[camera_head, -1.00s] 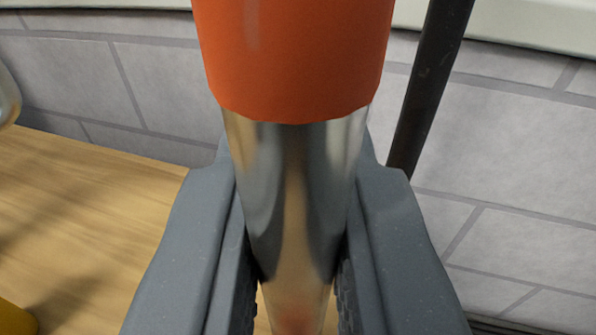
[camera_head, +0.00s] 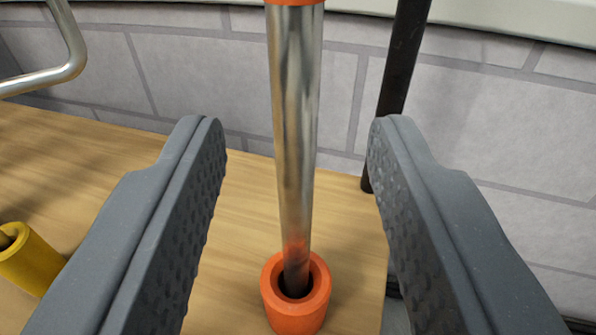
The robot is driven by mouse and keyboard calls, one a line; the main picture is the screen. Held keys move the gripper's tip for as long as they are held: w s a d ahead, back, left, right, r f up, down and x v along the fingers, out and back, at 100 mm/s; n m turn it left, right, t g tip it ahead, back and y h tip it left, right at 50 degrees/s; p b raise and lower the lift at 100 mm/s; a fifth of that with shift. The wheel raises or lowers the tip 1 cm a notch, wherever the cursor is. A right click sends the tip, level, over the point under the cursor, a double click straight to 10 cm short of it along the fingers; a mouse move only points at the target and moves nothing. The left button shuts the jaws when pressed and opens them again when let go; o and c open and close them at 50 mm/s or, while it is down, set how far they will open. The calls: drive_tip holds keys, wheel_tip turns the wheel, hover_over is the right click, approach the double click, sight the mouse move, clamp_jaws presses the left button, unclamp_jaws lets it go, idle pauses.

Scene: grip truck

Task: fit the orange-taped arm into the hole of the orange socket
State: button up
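The orange-taped arm is a shiny metal rod (camera_head: 296,130) standing close to upright in the middle of the view. A strip of its orange tape (camera_head: 296,2) shows at the top edge. Its lower end is inside the hole of the orange socket (camera_head: 295,312), which sits on the wooden surface. How deep it goes is hidden. My gripper (camera_head: 297,145) is open, with one grey finger on each side of the rod and a clear gap to both.
A bent metal tube (camera_head: 50,75) is at the upper left. A dark post (camera_head: 400,90) stands behind the right finger, before a grey tiled wall (camera_head: 185,70). The wooden surface (camera_head: 240,215) is bare around the socket.

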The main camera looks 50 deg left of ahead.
drive_tip(key=p+v, duration=0.1)
drive_tip(key=v, duration=0.7)
drive_tip(key=shift+p, duration=0.3)
drive_tip(key=shift+s+f, duration=0.1)
